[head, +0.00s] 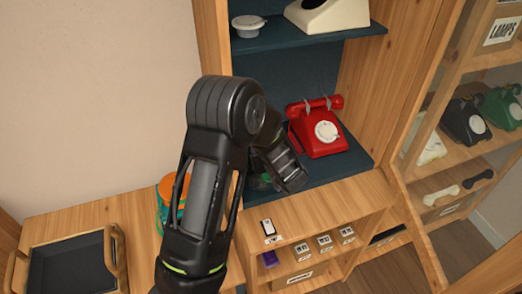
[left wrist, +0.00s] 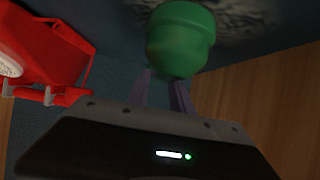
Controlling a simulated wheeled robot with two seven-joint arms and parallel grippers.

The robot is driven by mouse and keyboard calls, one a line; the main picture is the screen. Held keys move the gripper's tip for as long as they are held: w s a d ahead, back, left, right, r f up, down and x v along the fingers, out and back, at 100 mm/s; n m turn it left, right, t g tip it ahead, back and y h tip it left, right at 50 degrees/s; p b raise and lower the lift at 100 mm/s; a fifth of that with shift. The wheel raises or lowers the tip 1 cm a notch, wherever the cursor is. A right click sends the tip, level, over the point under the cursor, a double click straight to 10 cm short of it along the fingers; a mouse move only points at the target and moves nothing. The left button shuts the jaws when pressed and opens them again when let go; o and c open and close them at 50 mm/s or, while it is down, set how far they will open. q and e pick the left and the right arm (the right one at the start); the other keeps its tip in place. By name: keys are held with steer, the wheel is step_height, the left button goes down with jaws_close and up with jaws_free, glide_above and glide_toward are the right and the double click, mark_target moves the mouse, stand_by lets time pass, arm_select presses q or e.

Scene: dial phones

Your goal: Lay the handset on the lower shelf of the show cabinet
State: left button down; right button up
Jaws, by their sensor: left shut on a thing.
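My left gripper (left wrist: 166,92) is shut on a green handset (left wrist: 180,38), whose rounded end shows beyond the fingers in the left wrist view. I cannot tell whether the handset touches the shelf. A red dial phone (head: 318,132) stands on that shelf to the right; it also shows in the left wrist view (left wrist: 45,45). My right gripper is out of view.
The upper shelf (head: 300,38) holds a pale phone (head: 328,14) and a small grey-white round object (head: 248,25). A glass-fronted case (head: 470,120) with more phones stands right. A dark tray (head: 70,268) and an orange-green container (head: 168,195) are at left.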

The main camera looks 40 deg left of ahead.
arm_select(q)
steer(key=shift+f, duration=0.35)
steer(key=c, duration=1.1)
jaws_free()
steer(key=shift+o, duration=0.2)
steer(key=shift+b+v, duration=0.5)
steer(key=shift+v, duration=3.45)
